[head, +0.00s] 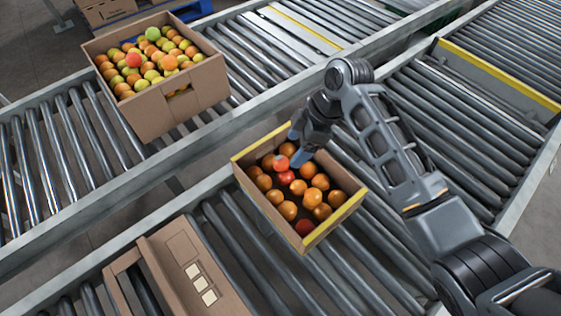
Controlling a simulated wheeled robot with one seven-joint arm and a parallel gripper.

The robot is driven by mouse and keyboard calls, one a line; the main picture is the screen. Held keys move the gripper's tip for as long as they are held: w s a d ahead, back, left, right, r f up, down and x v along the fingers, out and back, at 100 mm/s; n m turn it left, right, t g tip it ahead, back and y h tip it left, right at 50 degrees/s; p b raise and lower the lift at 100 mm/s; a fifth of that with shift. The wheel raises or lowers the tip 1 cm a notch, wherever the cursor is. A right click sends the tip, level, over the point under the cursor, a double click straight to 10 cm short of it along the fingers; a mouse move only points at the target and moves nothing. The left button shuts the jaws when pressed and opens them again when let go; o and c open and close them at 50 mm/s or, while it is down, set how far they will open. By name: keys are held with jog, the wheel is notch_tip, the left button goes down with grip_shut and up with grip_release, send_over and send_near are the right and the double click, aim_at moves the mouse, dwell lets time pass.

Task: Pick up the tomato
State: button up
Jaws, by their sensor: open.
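Several orange and red tomatoes lie in a small cardboard box with yellow edges (258,219) on the near roller conveyor. A red tomato (281,162) lies near the back of this box, with a deeper red tomato (286,178) just in front of it. Another red tomato (305,227) is in the front corner. My gripper (296,148) is open over the box's back part, just right of the first red tomato. I cannot tell whether it touches any tomato. My gripper and arm hide the box's back right part.
A larger cardboard box (181,105) full of green, yellow and orange tomatoes stands on the far conveyor. A cardboard piece with pale labels (185,265) is at the lower left. Bare rollers (450,120) lie to the right. A metal rail (110,198) separates the conveyors.

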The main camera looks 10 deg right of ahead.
aim_at(285, 159)
jog(key=x, duration=0.6)
jog(key=shift+a+f+b, duration=0.25)
jog(key=shift+a+b, duration=0.15)
jog(key=c, duration=0.8)
jog(key=shift+c, duration=0.2)
